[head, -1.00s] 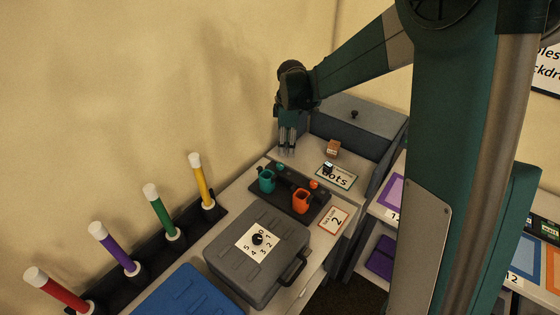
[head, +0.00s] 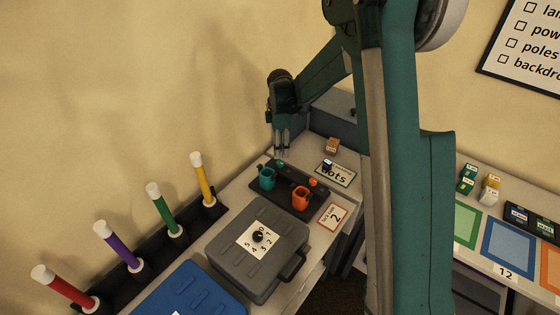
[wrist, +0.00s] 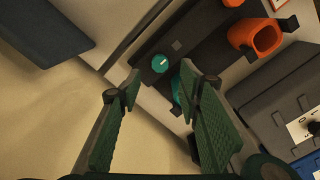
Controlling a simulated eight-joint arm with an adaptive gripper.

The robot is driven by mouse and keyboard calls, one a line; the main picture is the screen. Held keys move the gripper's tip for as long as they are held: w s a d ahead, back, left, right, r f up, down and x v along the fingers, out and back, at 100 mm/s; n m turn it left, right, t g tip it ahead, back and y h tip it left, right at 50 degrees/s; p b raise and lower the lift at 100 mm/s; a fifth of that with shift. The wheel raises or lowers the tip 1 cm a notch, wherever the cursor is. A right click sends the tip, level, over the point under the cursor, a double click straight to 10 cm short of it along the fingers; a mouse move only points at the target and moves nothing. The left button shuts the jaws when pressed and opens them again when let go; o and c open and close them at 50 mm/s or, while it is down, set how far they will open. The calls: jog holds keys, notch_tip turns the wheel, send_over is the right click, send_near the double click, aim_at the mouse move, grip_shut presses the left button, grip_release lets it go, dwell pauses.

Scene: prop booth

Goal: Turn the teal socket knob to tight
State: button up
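The teal knob (head: 280,163) sits on a black base plate (head: 283,194) beside the teal socket (head: 266,182). In the wrist view the teal knob (wrist: 160,63) is round with a white pointer line, just beyond my fingertips. My gripper (head: 281,155) points down, close above the knob; it is open with nothing between its fingers. In the wrist view my gripper (wrist: 160,80) has its fingers clearly apart on either side of the knob's line of sight. The teal socket (wrist: 178,97) is partly hidden behind the right finger. I cannot read any tight marking.
The orange socket (head: 301,201) and orange knob (head: 313,183) share the base plate. Upright coloured poles line the left wall. A small brown block (head: 332,146) lies behind right.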

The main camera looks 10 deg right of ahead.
aim_at(280, 162)
jog(key=shift+f, duration=0.1)
jog(key=shift+f, duration=3.75)
jog(key=shift+c, duration=0.5)
jog(key=c, duration=0.8)
